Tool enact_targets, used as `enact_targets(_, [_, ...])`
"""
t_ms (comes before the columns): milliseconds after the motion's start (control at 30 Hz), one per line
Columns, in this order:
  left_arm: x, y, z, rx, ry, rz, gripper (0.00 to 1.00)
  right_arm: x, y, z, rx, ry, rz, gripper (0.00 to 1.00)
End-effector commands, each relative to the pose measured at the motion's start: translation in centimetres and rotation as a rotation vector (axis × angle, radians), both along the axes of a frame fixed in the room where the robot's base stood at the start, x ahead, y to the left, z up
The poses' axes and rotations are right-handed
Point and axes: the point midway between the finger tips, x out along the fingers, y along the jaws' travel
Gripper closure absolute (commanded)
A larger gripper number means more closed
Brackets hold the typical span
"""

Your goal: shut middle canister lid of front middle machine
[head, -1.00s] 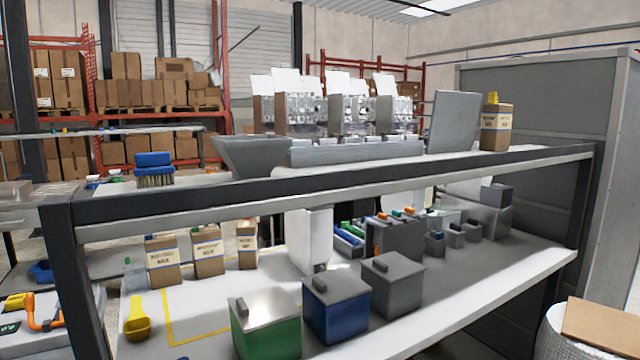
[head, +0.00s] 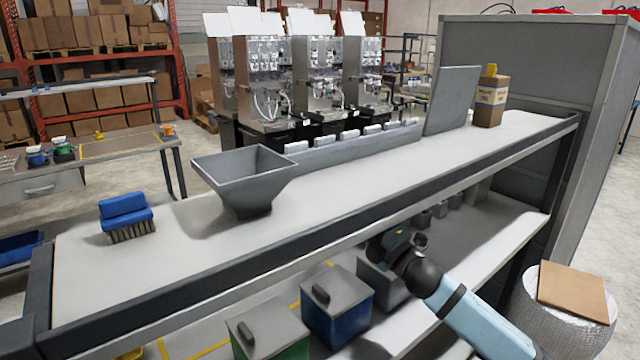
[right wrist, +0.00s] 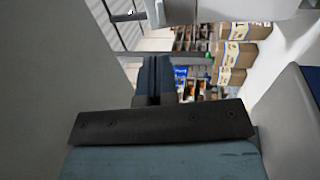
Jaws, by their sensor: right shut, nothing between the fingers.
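Several steel dispenser machines stand in a row beyond the shelving in the head view. A white panel (head: 256,20) stands raised on top of a front machine (head: 264,85); other raised white panels (head: 311,22) top its neighbours, including the machine to its right (head: 318,75). I cannot make out separate canister lids or tell which is the middle one. My right gripper (head: 384,244) is low in front of the shelving, under the upper shelf's edge and far from the machines. In the right wrist view its fingers (right wrist: 165,75) are together and empty. My left gripper is out of view.
The long upper shelf (head: 330,185) lies between me and the machines, bearing a grey hopper (head: 245,180), a blue brush (head: 126,215) and a carton (head: 491,98). Lidded green (head: 268,335) and blue (head: 336,305) bins stand below. A mesh drum (head: 560,320) is at right.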

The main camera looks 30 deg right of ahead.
Motion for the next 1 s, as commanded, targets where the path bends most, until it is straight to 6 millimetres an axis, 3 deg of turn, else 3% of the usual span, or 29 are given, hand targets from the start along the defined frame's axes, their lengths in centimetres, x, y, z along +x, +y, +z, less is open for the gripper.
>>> enact_targets(600, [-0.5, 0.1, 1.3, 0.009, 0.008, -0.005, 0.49, 10.5, 0.8, 2.8, 0.002, -0.001, 0.000, 1.00])
enact_targets(800, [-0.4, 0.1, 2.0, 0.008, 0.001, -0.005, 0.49, 12.6, 1.1, 3.2, 0.002, 0.000, 0.000, 1.00])
enact_targets(1000, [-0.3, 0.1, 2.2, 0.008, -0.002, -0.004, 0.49, 13.1, 1.1, 3.1, 0.002, 0.002, 0.000, 1.00])
